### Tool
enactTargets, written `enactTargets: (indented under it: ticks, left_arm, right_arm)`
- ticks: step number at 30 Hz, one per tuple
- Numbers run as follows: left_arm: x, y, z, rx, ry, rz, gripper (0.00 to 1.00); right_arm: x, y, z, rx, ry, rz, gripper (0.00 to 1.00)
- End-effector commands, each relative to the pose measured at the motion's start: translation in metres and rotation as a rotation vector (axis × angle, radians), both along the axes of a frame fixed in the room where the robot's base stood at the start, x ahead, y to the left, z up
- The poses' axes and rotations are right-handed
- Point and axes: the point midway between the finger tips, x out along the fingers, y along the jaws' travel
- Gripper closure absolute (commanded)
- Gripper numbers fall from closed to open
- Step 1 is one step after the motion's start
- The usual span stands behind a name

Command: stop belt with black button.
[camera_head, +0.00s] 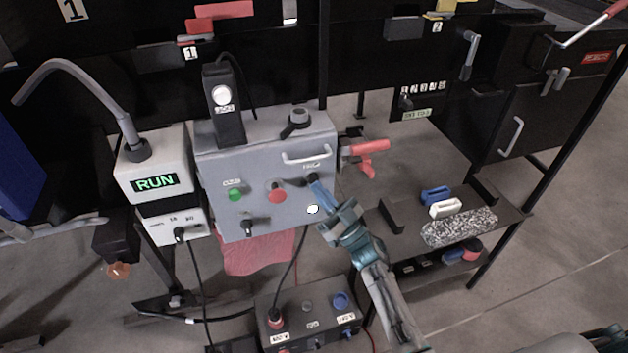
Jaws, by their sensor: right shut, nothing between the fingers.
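A grey control box (215,165) stands in the middle of the view, with a green button (235,194), a red button (277,191) and a black knob (248,227) on its front. A dark button (312,179) sits at the right of that face, below a small label and a handle. My right gripper (319,188) reaches in from the lower right, shut and empty, its fingertips at the dark button and partly covering it. I cannot tell whether they press it. A display (154,182) to the left reads RUN in green. My left gripper is out of view.
A lower box (270,301) with knobs and cables stands below. A red-handled tool (366,158) is right of the control box. A shelf (405,170) at right holds blue and white pieces and a speckled pad (459,228). A bent grey pipe (88,73) rises at left.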

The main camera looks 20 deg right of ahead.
Motion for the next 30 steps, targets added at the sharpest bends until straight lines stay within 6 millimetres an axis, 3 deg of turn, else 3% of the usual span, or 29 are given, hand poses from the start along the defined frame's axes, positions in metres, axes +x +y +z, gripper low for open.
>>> enactTargets:
  ticks: [30]
  left_arm:
    - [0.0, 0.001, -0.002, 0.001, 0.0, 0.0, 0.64]
  right_arm:
    - [0.011, 0.0, 0.0, 0.0, 0.0, 0.0, 1.0]
